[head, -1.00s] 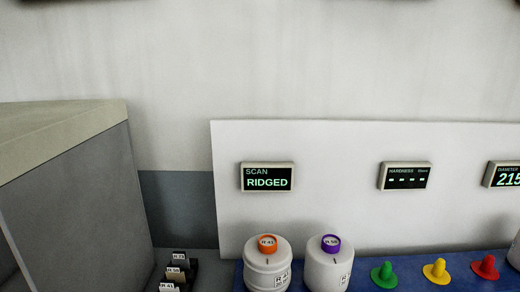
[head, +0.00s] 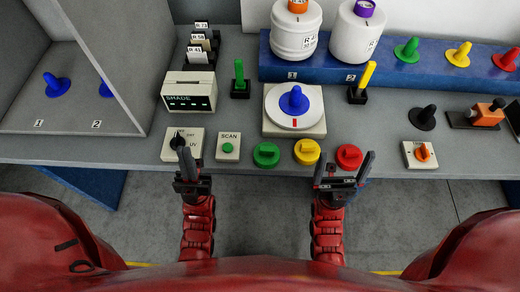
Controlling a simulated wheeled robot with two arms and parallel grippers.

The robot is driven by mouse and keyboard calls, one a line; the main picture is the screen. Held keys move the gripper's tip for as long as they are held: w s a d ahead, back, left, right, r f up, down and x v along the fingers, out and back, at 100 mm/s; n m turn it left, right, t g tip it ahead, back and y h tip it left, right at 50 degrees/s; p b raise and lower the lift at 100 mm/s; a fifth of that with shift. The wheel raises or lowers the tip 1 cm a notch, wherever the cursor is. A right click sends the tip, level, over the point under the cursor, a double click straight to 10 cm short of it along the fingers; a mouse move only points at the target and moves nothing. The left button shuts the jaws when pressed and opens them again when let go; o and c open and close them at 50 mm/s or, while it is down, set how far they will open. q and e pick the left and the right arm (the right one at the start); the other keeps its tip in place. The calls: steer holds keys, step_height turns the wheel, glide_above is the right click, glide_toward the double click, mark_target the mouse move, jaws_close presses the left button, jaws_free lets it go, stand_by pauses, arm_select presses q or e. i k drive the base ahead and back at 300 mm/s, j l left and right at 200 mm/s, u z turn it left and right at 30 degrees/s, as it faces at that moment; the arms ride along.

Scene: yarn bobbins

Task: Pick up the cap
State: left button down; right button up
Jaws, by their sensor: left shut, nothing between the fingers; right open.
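Several cone-shaped caps with brims are in the head view. A blue cap (head: 295,100) sits upright on the white round plate (head: 277,118) of a low stand at the middle of the table. Green (head: 407,50), yellow (head: 458,55) and red (head: 507,60) caps stand on the blue shelf at the back right. A black cap (head: 424,118) stands on the table at the right. Another blue cap (head: 57,86) is in the grey booth. My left gripper (head: 186,152) is shut and empty by the dial panel. My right gripper (head: 344,160) is open and empty near the red button.
Two white bobbins (head: 297,35) (head: 356,38) stand on the blue shelf (head: 390,72). Green (head: 240,80) and yellow (head: 366,78) upright sticks flank the stand. Green, yellow and red buttons (head: 266,154) line the front edge. A shade meter (head: 189,92) stands left.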

mark_target(349, 158)
steer(key=z, duration=0.9)
